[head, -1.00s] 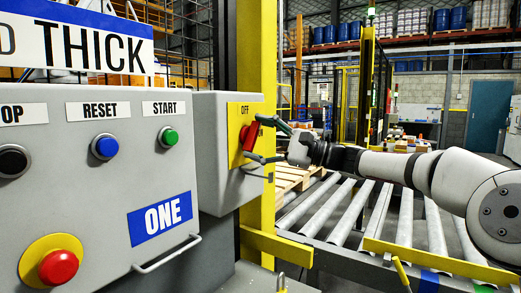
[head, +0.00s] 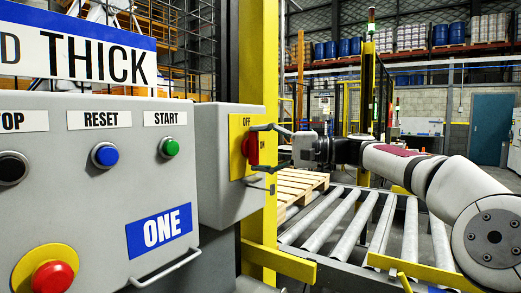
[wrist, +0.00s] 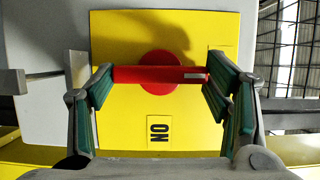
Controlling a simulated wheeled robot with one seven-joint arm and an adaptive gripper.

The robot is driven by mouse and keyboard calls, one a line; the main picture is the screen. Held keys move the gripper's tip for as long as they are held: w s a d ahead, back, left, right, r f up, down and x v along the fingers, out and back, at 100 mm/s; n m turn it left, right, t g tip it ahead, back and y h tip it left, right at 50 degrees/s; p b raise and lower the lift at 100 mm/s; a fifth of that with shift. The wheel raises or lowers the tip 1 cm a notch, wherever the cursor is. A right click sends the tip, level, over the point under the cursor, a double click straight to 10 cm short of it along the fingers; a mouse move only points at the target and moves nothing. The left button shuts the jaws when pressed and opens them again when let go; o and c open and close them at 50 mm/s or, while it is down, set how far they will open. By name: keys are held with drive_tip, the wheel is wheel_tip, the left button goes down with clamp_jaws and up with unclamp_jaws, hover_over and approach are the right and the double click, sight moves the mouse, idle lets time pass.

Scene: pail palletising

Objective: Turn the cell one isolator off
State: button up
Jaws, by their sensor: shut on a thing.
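The cell one isolator is a red rotary handle (head: 252,149) on a yellow plate (head: 235,160), on the side of a grey box. OFF is printed above the handle and ON to its right. The handle stands about upright, in line with OFF. My gripper (head: 263,151) reaches in from the right, one finger above and one below the handle. In the wrist view the red bar (wrist: 150,75) lies across between the green-padded fingertips (wrist: 160,80), which are shut on its two ends. The ON label (wrist: 159,131) shows below it; OFF is not readable there.
The grey control panel (head: 90,210) marked ONE stands at left with several push buttons and a red stop button (head: 52,277). A yellow post (head: 267,60) rises behind the isolator box. A roller conveyor (head: 350,225) with a wooden pallet (head: 300,184) lies under my arm.

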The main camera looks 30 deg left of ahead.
drive_tip(key=shift+s, duration=0.1)
drive_tip(key=o, duration=1.1)
drive_tip(key=shift+o, duration=0.2)
drive_tip(key=v, duration=1.2)
